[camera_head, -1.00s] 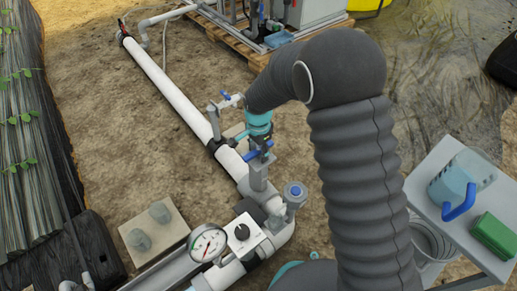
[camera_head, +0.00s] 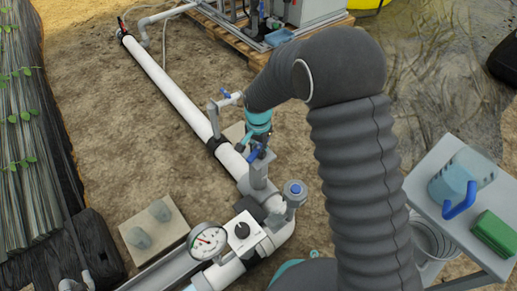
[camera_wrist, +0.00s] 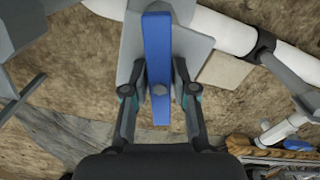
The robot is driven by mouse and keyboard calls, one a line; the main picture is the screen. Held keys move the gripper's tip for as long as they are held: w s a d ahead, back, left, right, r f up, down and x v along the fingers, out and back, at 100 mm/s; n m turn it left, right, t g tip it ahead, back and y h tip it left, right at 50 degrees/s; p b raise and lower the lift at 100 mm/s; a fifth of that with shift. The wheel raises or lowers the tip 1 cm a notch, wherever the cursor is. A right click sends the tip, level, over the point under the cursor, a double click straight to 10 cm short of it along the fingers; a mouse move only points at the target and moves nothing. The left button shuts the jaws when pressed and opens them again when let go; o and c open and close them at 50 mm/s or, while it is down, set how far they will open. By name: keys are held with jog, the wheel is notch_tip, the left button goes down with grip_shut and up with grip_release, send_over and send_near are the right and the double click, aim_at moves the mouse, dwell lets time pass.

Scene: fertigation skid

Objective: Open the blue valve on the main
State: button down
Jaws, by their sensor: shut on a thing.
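The blue valve handle (camera_head: 255,157) sits on a grey valve body (camera_head: 259,178) on the white main pipe (camera_head: 172,90).
A smaller blue-levered tap (camera_head: 225,96) is just behind left. A side table (camera_head: 420,190) with a blue-handled jug (camera_head: 452,183) is at right.

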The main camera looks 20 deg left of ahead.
jog(key=n, duration=0.7)
jog(key=shift+n, duration=0.3)
jog(key=n, duration=0.8)
jog(key=c, duration=0.8)
grip_release()
jog(key=shift+c, duration=0.2)
jog(key=shift+r+p, duration=2.95)
jog(key=shift+r, duration=2.05)
